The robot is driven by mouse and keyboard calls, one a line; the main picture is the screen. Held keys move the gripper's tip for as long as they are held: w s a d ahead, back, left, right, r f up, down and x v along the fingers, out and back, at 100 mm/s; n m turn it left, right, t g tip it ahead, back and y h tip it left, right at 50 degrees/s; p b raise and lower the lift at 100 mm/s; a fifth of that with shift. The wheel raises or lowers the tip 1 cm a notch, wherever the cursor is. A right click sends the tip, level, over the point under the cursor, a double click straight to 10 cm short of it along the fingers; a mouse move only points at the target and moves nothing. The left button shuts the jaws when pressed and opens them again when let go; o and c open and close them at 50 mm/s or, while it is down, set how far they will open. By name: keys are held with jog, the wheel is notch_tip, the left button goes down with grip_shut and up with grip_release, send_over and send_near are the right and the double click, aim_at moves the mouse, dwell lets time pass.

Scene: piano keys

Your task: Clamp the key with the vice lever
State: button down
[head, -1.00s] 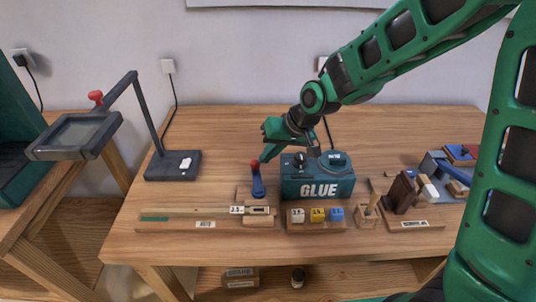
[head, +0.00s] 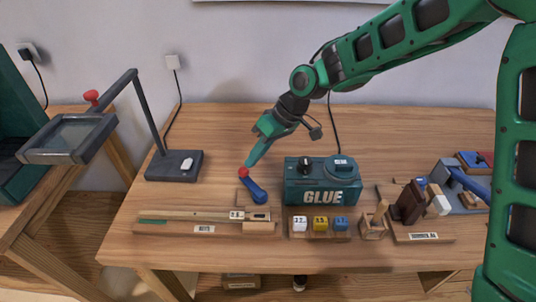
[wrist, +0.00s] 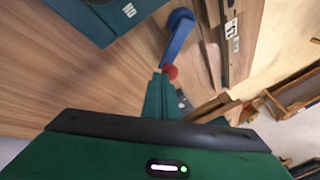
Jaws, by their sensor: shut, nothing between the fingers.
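The vice lever (head: 256,194) is a blue arm with a red knob (head: 243,172), at the right end of the key holder on the table. It leans up and to the left in the head view. The long wooden key (head: 190,215) lies along its holder (head: 160,230), with a small numbered tag near the lever. My gripper (head: 250,163) is shut and empty, with its fingertips at the red knob, apparently touching it. In the wrist view the lever (wrist: 178,40) and its red knob (wrist: 171,72) show just beyond the fingertips (wrist: 160,80).
The green glue box (head: 320,185) stands right of the lever. Numbered blocks (head: 320,224) sit before it. A magnifier stand (head: 174,165) is at left. Wooden parts and a blue clamp-like tool (head: 465,182) are at right. The table behind the lever is clear.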

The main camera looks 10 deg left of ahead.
aim_at(243, 167)
jog(key=a+n, duration=0.1)
jog(key=s+a+n+g, duration=0.1)
jog(key=n, duration=0.1)
jog(key=n+g, duration=0.1)
jog(key=shift+s+a+n+h, duration=0.3)
jog(key=shift+s+a+h, duration=0.05)
jog(key=shift+a+h, duration=0.05)
jog(key=s+n, duration=0.1)
jog(key=a+n+g+h, duration=0.1)
jog(key=n, duration=0.1)
jog(key=shift+s+a, duration=0.15)
jog(key=shift+s, duration=0.2)
jog(key=shift+s+a+n+g+h, duration=0.2)
jog(key=shift+s+n+g+h, duration=0.35)
jog(key=shift+n, duration=0.35)
jog(key=shift+s, duration=0.1)
jog(key=v, duration=1)
jog(key=shift+d, duration=0.15)
